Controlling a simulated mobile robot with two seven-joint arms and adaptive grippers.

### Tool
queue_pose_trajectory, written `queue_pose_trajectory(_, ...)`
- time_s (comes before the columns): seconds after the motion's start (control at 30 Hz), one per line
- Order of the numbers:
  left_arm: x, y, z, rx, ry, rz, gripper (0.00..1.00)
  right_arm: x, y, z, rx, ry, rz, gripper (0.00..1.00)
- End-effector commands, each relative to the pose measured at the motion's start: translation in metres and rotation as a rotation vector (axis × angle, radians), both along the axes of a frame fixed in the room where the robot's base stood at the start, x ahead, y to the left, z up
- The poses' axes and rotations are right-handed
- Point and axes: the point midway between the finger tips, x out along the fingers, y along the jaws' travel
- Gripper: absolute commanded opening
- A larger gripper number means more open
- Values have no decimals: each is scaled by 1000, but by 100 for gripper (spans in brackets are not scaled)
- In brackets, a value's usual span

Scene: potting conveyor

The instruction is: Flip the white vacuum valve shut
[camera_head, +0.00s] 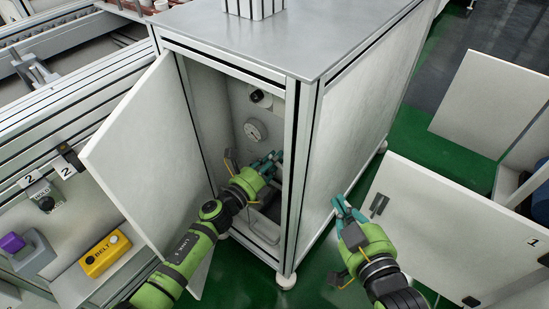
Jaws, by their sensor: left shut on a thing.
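My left arm reaches through the open door into the white cabinet (345,125). My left gripper (273,160) is inside, low on the right and below the round gauge (256,130). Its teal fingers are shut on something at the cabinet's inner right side. The white vacuum valve cannot be made out clearly; the fingers cover the spot, and what they hold appears to be its handle. My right gripper (347,208) is outside, right of the cabinet, with its fingers apart and empty.
The cabinet door (135,150) stands open to the left, close beside my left arm. A black knob (260,97) sits above the gauge. A yellow BELT box (104,254) is at lower left. A white panel (450,225) stands at right. Green floor (420,135) is clear between.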

Motion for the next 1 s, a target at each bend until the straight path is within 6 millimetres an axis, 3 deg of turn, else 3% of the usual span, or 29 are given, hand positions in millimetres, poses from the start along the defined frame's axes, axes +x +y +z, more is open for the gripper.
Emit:
queue_pose_trajectory(0.5,1,1,-11,-317,229,-1,0,-9,-12,-30,-40,166,-26,0)
queue_pose_trajectory(1.0,1,0,-14,-402,290,-2,0,-13,-16,-39,-51,217,-33,0)
